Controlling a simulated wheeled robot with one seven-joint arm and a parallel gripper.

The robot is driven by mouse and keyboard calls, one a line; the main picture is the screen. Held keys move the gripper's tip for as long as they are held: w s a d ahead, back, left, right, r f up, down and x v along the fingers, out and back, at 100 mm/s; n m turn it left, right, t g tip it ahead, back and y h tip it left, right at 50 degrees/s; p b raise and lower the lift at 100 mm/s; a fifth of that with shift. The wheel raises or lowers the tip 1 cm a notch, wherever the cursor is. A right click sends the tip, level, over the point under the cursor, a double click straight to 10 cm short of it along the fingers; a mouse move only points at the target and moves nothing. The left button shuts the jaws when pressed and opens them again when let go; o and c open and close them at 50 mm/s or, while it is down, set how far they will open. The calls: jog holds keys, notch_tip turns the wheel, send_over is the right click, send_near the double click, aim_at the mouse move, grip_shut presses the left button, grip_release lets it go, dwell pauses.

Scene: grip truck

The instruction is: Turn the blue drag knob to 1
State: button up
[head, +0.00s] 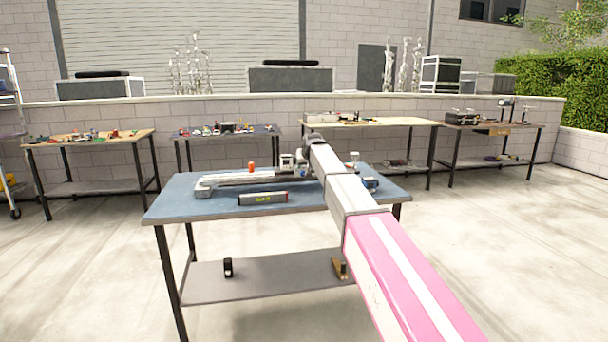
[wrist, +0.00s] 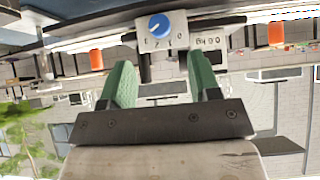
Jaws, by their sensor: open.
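The blue drag knob (wrist: 159,27) is a round dial on a white panel (wrist: 180,17), at the top centre of the wrist view, which appears upside down. Numerals line the panel beside the knob; the setting is too small to read surely. My gripper (wrist: 158,60) is open, with green-padded fingers on either side of the knob's line and nothing between them. The knob appears beyond the fingertips, apart from them. In the head view my arm hides the gripper and the knob, above the blue table (head: 170,205).
A long grey-white rail device (head: 240,178), a dark labelled box (head: 262,198) and an orange cylinder (head: 250,167) are on the blue table. Its lower shelf (head: 285,280) holds small items. Cluttered workbenches line the wall behind. The floor around is clear.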

aim_at(303, 173)
jog(key=x, duration=0.8)
jog(key=shift+w+f, duration=0.1)
jog(key=c, duration=0.9)
